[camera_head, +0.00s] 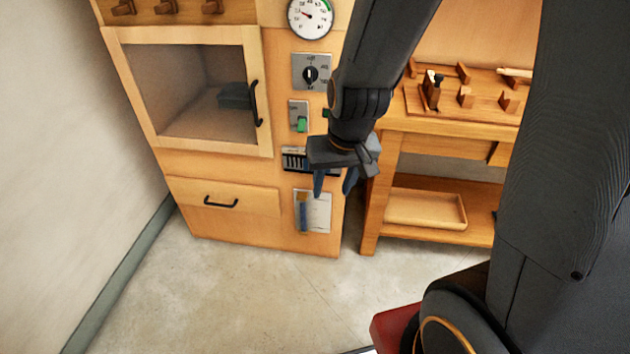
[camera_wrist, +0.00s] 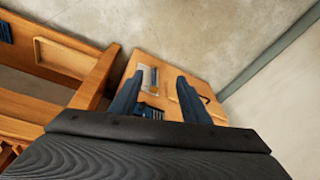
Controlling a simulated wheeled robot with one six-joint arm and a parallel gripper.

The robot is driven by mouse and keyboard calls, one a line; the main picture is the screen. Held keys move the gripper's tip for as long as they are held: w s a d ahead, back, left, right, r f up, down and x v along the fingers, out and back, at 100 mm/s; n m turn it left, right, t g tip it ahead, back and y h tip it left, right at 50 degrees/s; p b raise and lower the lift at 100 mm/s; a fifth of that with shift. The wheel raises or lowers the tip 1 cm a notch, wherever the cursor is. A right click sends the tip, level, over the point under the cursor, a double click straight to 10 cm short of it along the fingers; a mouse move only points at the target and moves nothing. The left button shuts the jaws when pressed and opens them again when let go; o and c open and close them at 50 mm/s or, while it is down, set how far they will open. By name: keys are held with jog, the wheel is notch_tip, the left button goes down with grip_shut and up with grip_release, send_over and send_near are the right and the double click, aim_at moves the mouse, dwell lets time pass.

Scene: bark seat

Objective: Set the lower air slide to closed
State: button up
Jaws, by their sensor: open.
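A slotted vent plate (camera_head: 294,159), seemingly the lower air slide, sits low on the wooden cabinet's front, with pale and dark bars. My gripper hides its right part, so its setting cannot be told. It also shows in the wrist view (camera_wrist: 151,112), between the bases of my fingers. Below it is a pale plate (camera_head: 318,211) with a narrow blue and brown strip (camera_head: 302,212); this plate also shows in the wrist view (camera_wrist: 147,76). My gripper (camera_head: 335,188) points down in front of the cabinet, open, with nothing between its fingers. Contact with the cabinet cannot be seen.
Above the vent are a green switch (camera_head: 301,124), a black dial (camera_head: 310,75) and a round gauge (camera_head: 310,17). A glazed door (camera_head: 262,142) and a drawer (camera_head: 225,200) are to the left. A workbench (camera_head: 388,180) stands close on the right. The floor (camera_head: 240,300) in front is clear.

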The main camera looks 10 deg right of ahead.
jog(key=w+f+t+h+b, duration=0.8)
jog(key=w+f+t+b, duration=0.6)
jog(key=w+f, duration=0.65)
jog(key=w+d+f+b, duration=0.1)
jog(key=w+d, duration=0.1)
jog(key=w, duration=0.4)
jog(key=shift+d+f+b, duration=0.2)
jog(key=shift+d+b, duration=0.1)
jog(key=shift+b, duration=0.1)
jog(key=shift+c, duration=0.3)
jog(key=shift+m, duration=0.3)
grip_shut()
